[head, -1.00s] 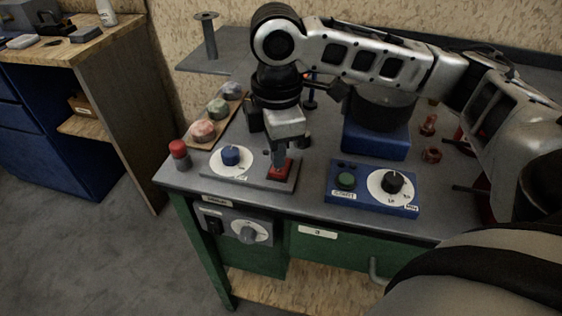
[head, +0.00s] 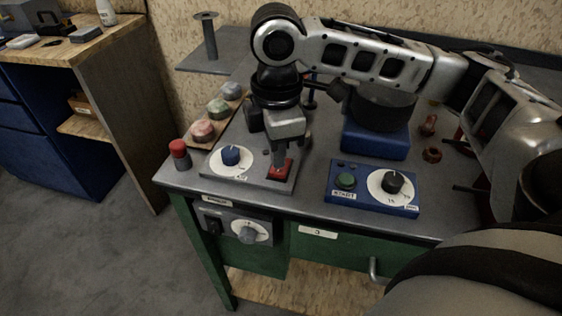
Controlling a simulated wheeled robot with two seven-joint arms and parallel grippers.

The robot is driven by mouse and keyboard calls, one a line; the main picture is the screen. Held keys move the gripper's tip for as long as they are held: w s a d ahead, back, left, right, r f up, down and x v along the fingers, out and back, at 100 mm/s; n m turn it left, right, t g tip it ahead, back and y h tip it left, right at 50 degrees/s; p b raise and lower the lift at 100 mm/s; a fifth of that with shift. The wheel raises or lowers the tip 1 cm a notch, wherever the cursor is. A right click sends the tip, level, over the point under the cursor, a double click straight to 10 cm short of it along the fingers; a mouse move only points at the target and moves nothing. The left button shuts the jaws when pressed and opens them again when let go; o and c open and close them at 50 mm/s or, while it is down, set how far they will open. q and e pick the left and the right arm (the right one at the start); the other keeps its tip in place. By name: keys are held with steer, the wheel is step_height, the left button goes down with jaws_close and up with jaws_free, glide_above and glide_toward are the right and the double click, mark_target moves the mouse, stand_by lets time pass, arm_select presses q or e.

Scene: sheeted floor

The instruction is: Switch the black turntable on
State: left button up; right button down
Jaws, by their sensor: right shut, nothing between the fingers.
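The black turntable (head: 382,108) is a dark round plate on a blue base (head: 376,139), partly behind my right arm. In front of it, a blue control box (head: 340,198) carries a green button (head: 345,181) labelled START and a black knob (head: 392,182) on a white dial. My right gripper (head: 279,167) is shut and empty, pointing down at a red button (head: 280,174) on a grey panel (head: 246,176) left of the blue box. Its fingertips overlap the red button; I cannot tell whether they touch. My left gripper is not in view.
The grey panel also has a blue knob (head: 231,155). A red-topped post (head: 179,154) stands at the left corner. A grey knob (head: 248,235) and a black switch (head: 213,226) are on the bench front.

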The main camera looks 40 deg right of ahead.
mark_target(278, 171)
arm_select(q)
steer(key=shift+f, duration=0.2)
arm_select(e)
steer(key=shift+f, duration=1)
step_height(278, 171, up, 2)
steer(key=shift+p, duration=1.05)
step_height(278, 171, up, 2)
steer(key=p, duration=0.3)
step_height(278, 171, up, 3)
steer(key=p, duration=0.3)
steer(key=shift+f+p, duration=0.2)
steer(key=shift+p, duration=0.1)
steer(key=shift+r+p, duration=0.3)
steer(key=shift+p, duration=0.2)
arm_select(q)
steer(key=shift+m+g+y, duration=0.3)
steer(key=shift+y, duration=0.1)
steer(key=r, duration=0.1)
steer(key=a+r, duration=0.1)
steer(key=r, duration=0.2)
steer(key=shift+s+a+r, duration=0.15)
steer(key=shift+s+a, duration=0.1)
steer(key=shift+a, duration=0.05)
